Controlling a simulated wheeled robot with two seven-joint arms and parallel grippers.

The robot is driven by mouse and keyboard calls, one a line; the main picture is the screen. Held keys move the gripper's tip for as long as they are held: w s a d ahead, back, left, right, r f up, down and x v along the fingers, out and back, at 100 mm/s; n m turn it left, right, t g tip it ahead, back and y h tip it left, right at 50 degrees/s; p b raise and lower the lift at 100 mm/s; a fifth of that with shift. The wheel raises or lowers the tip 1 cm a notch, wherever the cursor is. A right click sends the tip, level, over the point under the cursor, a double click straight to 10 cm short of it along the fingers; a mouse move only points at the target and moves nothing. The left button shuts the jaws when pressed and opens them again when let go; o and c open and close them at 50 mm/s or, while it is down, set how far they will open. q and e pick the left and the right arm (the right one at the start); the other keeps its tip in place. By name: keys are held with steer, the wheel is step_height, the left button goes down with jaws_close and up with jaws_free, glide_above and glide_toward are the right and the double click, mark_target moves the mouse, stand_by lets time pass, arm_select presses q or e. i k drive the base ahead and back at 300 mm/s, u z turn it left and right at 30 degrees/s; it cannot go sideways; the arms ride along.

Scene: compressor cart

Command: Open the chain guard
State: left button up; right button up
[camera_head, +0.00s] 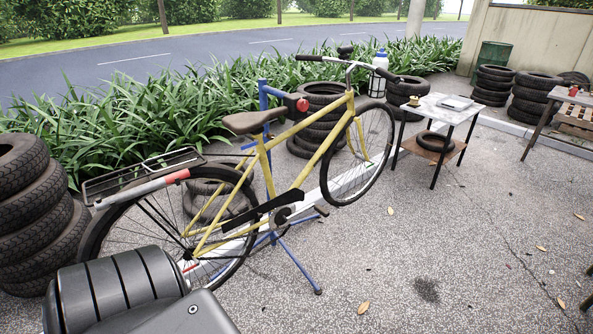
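A yellow bicycle (288,180) is held on a blue repair stand (264,108), its front wheel to the right and its rear wheel to the left. The black chain guard (270,204) is a slim dark piece beside the crank, low on the frame. It slants up to the right. I cannot tell from this view whether it is open or closed. A dark part of my own body fills the lower left and covers part of the rear wheel. Neither of my grippers is in view.
Stacked tyres (32,215) stand at the left, with more behind the bicycle and at the back right. A small white-topped table (440,108) with a tyre underneath stands right of the front wheel. The pavement (430,240) at front right is open.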

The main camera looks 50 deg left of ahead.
mark_target(295, 195)
steer(key=i, duration=2.65)
steer(key=u, duration=3.5)
